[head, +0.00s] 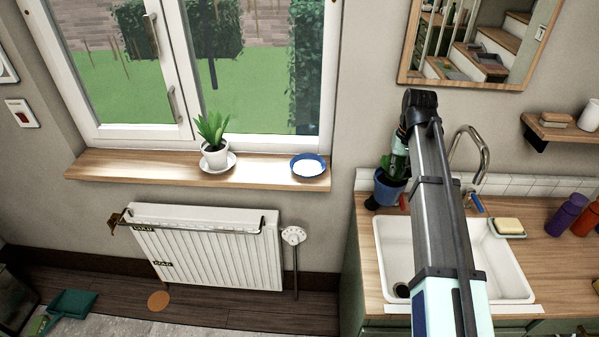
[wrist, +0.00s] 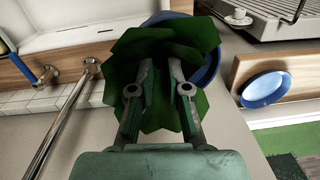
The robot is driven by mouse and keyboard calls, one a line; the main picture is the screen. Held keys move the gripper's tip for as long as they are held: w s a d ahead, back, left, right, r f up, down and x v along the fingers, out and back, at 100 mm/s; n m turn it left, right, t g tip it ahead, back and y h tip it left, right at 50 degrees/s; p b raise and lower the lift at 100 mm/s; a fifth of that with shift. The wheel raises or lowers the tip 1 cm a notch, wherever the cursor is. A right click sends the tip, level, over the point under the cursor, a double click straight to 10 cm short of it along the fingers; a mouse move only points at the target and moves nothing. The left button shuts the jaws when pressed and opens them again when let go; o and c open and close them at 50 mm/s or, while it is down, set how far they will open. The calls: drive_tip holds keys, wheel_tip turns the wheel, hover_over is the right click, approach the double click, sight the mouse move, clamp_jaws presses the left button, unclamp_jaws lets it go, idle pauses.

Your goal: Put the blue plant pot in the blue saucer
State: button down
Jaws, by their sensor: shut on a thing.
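The blue plant pot (head: 388,188), with a green leafy plant, is at the back left of the counter, left of the sink. In the wrist view, leaves hide most of it and its blue rim (wrist: 208,72) shows behind them. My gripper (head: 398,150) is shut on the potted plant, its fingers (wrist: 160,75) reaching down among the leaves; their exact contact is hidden. I cannot tell whether the pot touches the counter. The blue saucer (head: 308,168) lies empty on the right end of the windowsill, left of the pot; it also shows in the wrist view (wrist: 266,90).
A white pot (head: 215,156) with a plant stands on a white saucer on the sill (head: 120,168). A radiator (head: 205,240) is below. The sink (head: 392,250), tap (head: 483,150) and soap dish (head: 507,227) are right of the pot. Wall separates the sill from the counter.

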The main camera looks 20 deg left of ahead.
drive_tip(key=w+a+r+n+b, duration=0.1)
drive_tip(key=w+a+r, duration=0.3)
drive_tip(key=a, duration=0.6)
drive_tip(key=w+a+r+n+b, duration=0.1)
drive_tip(key=w+a+r, duration=0.1)
drive_tip(key=a+r, duration=0.65)
drive_tip(key=w+a+r+n+b, duration=0.15)
drive_tip(key=a+r, duration=0.25)
drive_tip(key=a, duration=0.8)
wheel_tip(320, 180, down, 20)
drive_tip(key=w+p, duration=0.1)
drive_tip(key=p, duration=0.6)
drive_tip(key=shift+d, duration=0.2)
drive_tip(key=shift+f+m, duration=0.1)
drive_tip(key=shift+m, duration=0.15)
drive_tip(key=c, duration=1.1)
unclamp_jaws()
drive_tip(key=shift+c, duration=0.2)
wheel_tip(320, 180, up, 12)
drive_tip(key=b, duration=0.3)
drive_tip(key=shift+d+b, duration=0.25)
drive_tip(key=shift+b, duration=0.1)
drive_tip(key=shift+w, duration=0.1)
